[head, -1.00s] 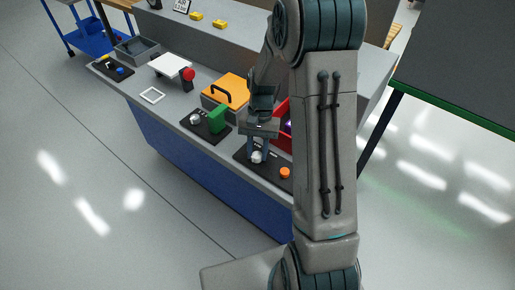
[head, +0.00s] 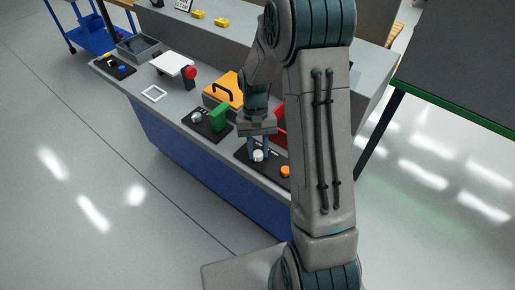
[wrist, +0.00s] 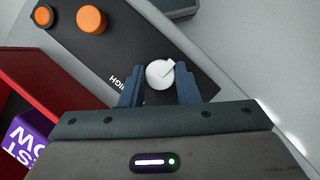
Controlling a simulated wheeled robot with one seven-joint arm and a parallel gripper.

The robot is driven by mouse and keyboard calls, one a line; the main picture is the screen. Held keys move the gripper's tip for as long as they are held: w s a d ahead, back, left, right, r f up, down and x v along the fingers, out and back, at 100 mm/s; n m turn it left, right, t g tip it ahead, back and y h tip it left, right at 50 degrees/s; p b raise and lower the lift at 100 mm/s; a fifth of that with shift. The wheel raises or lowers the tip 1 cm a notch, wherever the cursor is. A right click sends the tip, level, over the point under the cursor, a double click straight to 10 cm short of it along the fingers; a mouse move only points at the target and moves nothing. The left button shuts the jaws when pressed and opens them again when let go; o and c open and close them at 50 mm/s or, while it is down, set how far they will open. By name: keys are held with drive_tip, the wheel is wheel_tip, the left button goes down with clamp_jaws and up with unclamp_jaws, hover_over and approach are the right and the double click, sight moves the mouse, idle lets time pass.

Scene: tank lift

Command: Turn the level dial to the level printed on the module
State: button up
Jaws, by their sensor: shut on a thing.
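The level dial is a round white knob (head: 258,155) on a black panel (head: 240,155) near the counter's front edge. My gripper (head: 258,149) points down at it, with a finger on each side. In the wrist view, the knob (wrist: 157,76) lies at the tips of my gripper (wrist: 159,86), which is shut on it. Its raised pointer aims to the upper right of that view. The word HIGH is printed beside it; other level marks are hidden or unclear. A purple module (wrist: 24,143) with white letters, only partly in view, sits by a red bin (wrist: 60,85).
Two orange buttons (wrist: 91,19) are on the same panel. A second black panel with a green block (head: 219,117) stands to the left, with an orange case (head: 222,90) behind. My arm hides the counter's right part.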

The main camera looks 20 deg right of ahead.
drive_tip(key=o, duration=1)
drive_tip(key=shift+s, duration=0.1)
drive_tip(key=shift+c, duration=0.2)
drive_tip(key=v, duration=1.3)
drive_tip(key=shift+w+r, duration=0.2)
drive_tip(key=shift+r, duration=0.15)
